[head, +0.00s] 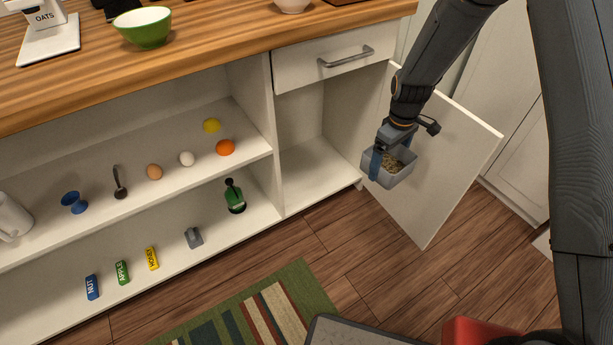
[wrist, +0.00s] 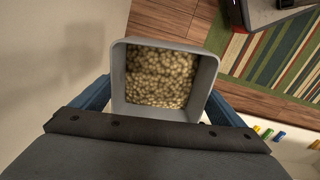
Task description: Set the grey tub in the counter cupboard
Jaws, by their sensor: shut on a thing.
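The grey tub (head: 399,178) is a small square open box with beige, grain-like contents. It also shows in the wrist view (wrist: 211,72), upright with its contents inside. My gripper (head: 376,163) is shut on the tub, and its blue fingers show at the tub's sides. The tub is held in the air in front of the open cupboard door (head: 440,160), to the right of the cupboard opening. The counter cupboard (head: 312,172) stands open below a drawer, and its visible floor is bare. I cannot tell whether the tub touches the door.
The drawer (head: 335,57) above the cupboard is shut. Open shelves (head: 90,225) to the left hold an egg, fruit, a green bottle (head: 234,197) and several small boxes. A green bowl (head: 144,27) stands on the counter. A striped rug (head: 255,310) lies on the wooden floor.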

